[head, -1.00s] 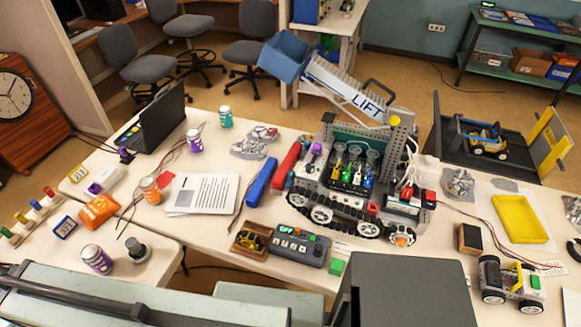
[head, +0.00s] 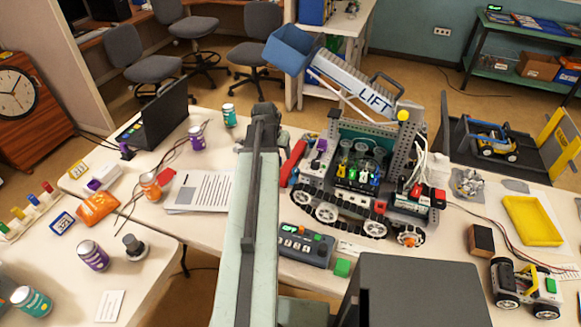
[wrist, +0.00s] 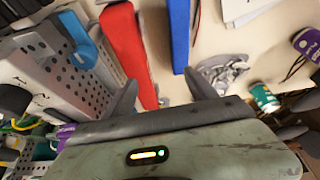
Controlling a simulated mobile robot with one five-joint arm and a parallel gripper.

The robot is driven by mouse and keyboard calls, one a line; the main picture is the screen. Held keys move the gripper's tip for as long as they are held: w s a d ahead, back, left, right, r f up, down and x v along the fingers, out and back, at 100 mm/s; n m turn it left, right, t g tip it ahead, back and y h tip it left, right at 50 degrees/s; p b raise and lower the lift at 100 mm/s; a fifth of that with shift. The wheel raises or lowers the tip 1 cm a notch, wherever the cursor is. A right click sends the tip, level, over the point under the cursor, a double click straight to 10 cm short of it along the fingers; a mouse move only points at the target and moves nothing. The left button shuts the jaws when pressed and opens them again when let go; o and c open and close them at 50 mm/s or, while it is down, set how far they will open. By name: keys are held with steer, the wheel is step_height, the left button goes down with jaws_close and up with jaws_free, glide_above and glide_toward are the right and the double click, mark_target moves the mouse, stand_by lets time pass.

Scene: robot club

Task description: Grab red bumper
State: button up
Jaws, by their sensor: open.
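The red bumper (head: 293,163) is a long red bar standing beside the left side of the tracked robot with the LIFT arm (head: 350,180). In the wrist view the red bumper (wrist: 122,45) runs down from the top edge, its lower end between the fingers and close to the left one. My gripper (head: 264,125) is open and empty, reaching over the table just left of the bumper. Its fingers (wrist: 163,88) also show in the wrist view. A blue bar (wrist: 180,35) lies parallel to the right of the red one; my arm hides it in the head view.
The robot's grey perforated plate (wrist: 70,60) is close left of the red bumper in the wrist view. Crumpled foil (wrist: 215,75) and a teal jar (wrist: 264,98) are to the right. A control box (head: 305,244) and papers (head: 200,190) are near my arm in the head view.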

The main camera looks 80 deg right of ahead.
mark_target(292, 159)
steer(key=shift+m, duration=0.4)
steer(key=s, duration=0.2)
steer(key=s+d, duration=0.1)
steer(key=s, duration=0.1)
steer(key=shift+s+d+f, duration=0.1)
steer(key=shift+s, duration=0.1)
steer(key=b+x, duration=0.7)
steer(key=x, duration=0.1)
steer(key=shift+s+b, duration=0.2)
steer(key=shift+b, duration=0.15)
jaws_close()
